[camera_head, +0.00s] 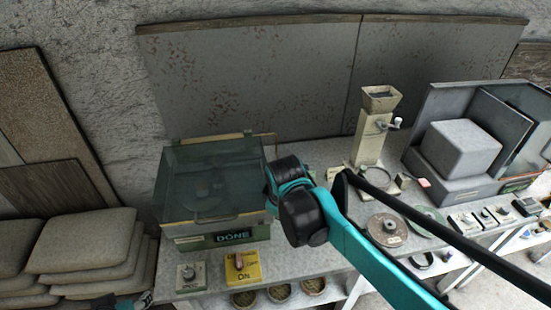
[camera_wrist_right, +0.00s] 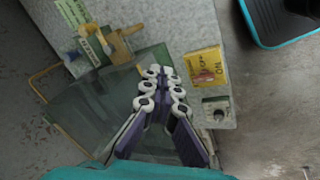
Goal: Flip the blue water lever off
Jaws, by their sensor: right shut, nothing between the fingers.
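A yellow tap-like fitting (camera_wrist_right: 118,45) is beside the glass-lidded box in the wrist view. My right gripper (camera_wrist_right: 162,78) is shut and empty, above the box's edge and left of the yellow plate. In the head view it is hidden behind my arm. A small dark and teal piece of my left gripper (camera_head: 132,300) shows at the bottom edge; its fingers are unclear.
The glass-lidded box (camera_head: 210,180) with a green DONE label stands on the table's left. A grey knob box (camera_head: 190,277) is beside the yellow plate. A grinder-like column (camera_head: 372,135), discs and grey blocks (camera_head: 458,148) stand to the right. Stacked sacks (camera_head: 85,240) lie at left.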

